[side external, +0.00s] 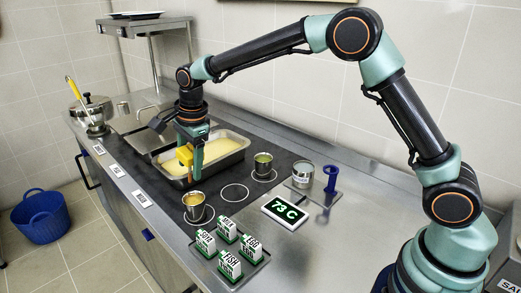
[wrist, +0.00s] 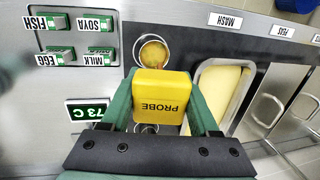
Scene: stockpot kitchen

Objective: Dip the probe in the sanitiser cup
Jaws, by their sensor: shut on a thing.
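The yellow probe (side external: 185,155), marked PROBE in the wrist view (wrist: 162,95), is held between the green fingers of my gripper (side external: 190,163). The gripper is over the near side of the pan of yellow food. The probe's stem and tip cannot be made out. A grey metal cup with a pale label (side external: 302,178) stands on a small plate at the right, beside a blue upright holder (side external: 330,180); its label is too small to read, so I cannot confirm it is the sanitiser cup. My gripper is well left of it. A display (side external: 285,212) reads 73 C.
A cup of amber contents (side external: 195,212) stands in front of my gripper, and another cup (side external: 263,168) stands to its right. The food pan (side external: 232,155) is behind. Labelled cartons (side external: 228,262) stand in a front tray. A pot (side external: 92,110) is far left. Mat between cups is clear.

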